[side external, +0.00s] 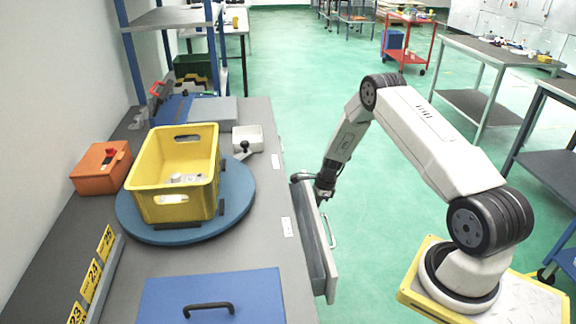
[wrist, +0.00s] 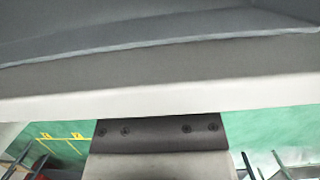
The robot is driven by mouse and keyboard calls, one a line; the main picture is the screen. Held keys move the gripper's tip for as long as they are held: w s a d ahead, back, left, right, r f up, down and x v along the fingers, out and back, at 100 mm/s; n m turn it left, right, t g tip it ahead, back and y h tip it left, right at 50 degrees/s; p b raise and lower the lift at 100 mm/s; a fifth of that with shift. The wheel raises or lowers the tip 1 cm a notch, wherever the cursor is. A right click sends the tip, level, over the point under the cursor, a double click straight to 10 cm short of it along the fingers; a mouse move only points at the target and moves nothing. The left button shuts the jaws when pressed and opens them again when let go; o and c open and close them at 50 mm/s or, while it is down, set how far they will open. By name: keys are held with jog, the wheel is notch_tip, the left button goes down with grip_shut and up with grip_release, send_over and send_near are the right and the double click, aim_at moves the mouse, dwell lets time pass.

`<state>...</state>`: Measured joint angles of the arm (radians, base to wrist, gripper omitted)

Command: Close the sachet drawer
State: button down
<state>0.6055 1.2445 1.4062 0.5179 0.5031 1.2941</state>
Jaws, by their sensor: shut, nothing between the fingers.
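The drawer (side external: 328,278) is pulled out from the right side of the grey bench, leaving its grey front panel apart from the bench edge. A pale bar handle (side external: 333,232) is on its outer face. No name on the drawer can be read. My gripper (side external: 321,198) is shut and empty, pointing down at the far end of the drawer, close to its front panel. Whether it touches the panel cannot be told. In the wrist view a pale drawer edge (wrist: 160,101) crosses the picture with grey surfaces above it; my fingertips are not visible there.
Green floor lies open beyond the drawer.

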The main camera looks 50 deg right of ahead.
dwell(0.6)
jog(key=s+d+r, duration=0.4)
jog(key=r, duration=0.5)
jog(key=shift+s+d+r, duration=0.2)
jog(key=shift+s+r, duration=0.05)
jog(key=shift+r, duration=0.05)
jog(key=s, duration=0.2)
jog(key=s+a+t+y, duration=0.1)
jog(key=shift+s, duration=0.35)
dwell(0.4)
